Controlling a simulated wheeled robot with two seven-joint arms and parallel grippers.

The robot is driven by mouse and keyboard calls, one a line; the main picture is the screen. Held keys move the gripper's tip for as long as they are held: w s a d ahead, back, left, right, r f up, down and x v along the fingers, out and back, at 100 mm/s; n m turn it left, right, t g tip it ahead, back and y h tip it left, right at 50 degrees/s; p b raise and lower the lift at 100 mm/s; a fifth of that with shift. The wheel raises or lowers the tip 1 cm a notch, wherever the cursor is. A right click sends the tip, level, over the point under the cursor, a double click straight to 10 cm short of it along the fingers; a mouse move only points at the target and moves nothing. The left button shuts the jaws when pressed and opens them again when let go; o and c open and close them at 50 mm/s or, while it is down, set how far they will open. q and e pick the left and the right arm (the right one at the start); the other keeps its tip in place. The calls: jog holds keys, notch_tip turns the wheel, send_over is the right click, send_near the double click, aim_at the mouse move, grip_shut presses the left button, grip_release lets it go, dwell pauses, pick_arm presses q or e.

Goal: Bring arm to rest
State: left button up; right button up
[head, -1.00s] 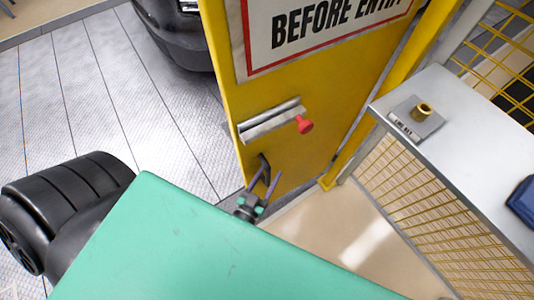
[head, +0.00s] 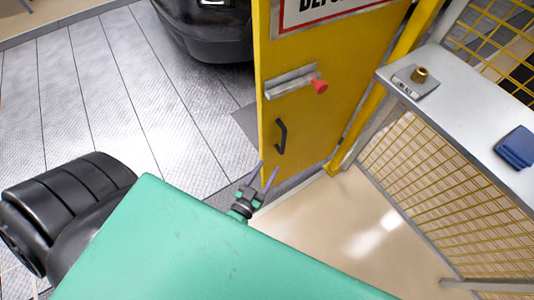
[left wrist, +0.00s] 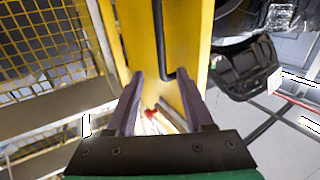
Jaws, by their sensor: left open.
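My left gripper (head: 262,177) is open and empty, with its two purple fingers spread, just below and to the left of the black door handle (head: 281,136). The handle is on a yellow door (head: 335,115) and is clear of the fingers in the head view. In the left wrist view both fingers (left wrist: 165,98) point toward the yellow door (left wrist: 178,60), with nothing between their tips. The door stands open, with a metal latch bar (head: 291,82) and a red knob (head: 320,86). My right gripper is not in view.
A grey shelf (head: 465,120) with a brass fitting (head: 420,74) and a blue item (head: 515,147) stands at the right. Yellow mesh fencing (head: 430,180) runs below it. A dark vehicle (head: 207,38) is behind the door. Floor (head: 90,100) is clear at the left.

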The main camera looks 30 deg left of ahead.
pick_arm(q)
jog(key=s+a+f+m+g, duration=0.1)
jog(key=s+f+g, duration=0.2)
jog(key=f, duration=0.4)
jog(key=s+a+f+g+h, duration=0.1)
jog(key=s+f+g, duration=0.25)
jog(key=f, duration=0.35)
jog(key=s+a+f+m+g, duration=0.1)
jog(key=s+f+g, duration=0.15)
jog(key=f, duration=0.45)
jog(key=s+a+f+g+y, duration=0.1)
jog(key=s+a+f+g, duration=0.3)
jog(key=s, duration=0.3)
jog(key=s+a+f+g+y, duration=0.1)
jog(key=s+a+f+g, duration=0.3)
jog(key=s, duration=0.3)
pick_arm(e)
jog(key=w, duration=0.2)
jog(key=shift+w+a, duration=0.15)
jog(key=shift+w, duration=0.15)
pick_arm(q)
jog(key=shift+d, duration=0.1)
